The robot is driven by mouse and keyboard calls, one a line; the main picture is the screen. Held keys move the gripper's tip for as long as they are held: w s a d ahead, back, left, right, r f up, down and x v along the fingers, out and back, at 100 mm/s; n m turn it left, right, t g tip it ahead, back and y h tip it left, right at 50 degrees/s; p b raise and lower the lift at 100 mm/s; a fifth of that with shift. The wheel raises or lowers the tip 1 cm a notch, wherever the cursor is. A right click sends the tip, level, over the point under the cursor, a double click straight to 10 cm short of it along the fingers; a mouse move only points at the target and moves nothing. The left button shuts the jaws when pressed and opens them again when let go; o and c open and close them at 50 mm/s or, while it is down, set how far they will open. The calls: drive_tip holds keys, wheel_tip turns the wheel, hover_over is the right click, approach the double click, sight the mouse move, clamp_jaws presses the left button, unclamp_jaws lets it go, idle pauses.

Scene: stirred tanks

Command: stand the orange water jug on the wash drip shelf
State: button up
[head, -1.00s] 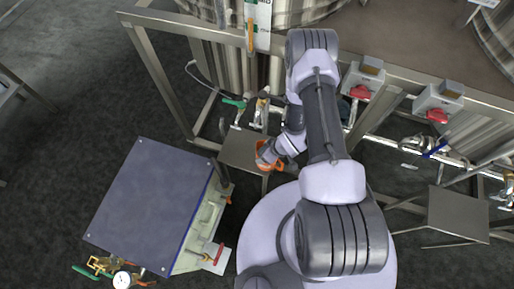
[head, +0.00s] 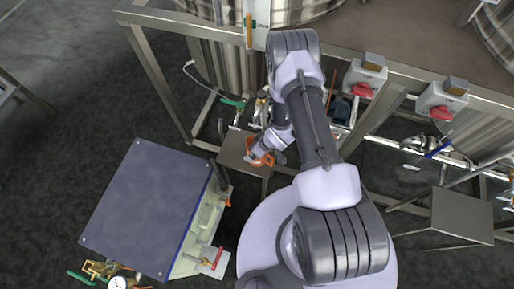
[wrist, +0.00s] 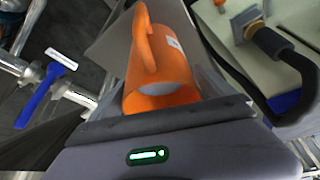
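The orange jug (head: 261,159) is at my gripper (head: 265,150), over a small grey metal shelf (head: 233,152) below the left tank. In the wrist view the jug (wrist: 160,80) lies straight ahead of the gripper's dark front edge, its open mouth towards the camera and its handle on the upper left. I cannot tell whether the jug's base touches the shelf. A second grey shelf (head: 462,215) stands at the right. No label shows which is the wash drip shelf.
A blue-topped bench (head: 150,205) stands left of the near shelf, with hoses and a gauge at its front. Steel frame rails, pipes and valves run behind the shelf. Control boxes with red knobs (head: 362,90) hang at the right.

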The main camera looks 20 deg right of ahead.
drive_tip(key=p+v, duration=0.4)
drive_tip(key=v, duration=0.7)
drive_tip(key=shift+r+p, duration=0.35)
drive_tip(key=shift+r, duration=0.05)
drive_tip(key=shift+s+d+r, duration=0.1)
drive_tip(key=shift+s+r, duration=0.1)
drive_tip(key=shift+r, duration=0.05)
drive_tip(key=shift+f, duration=0.1)
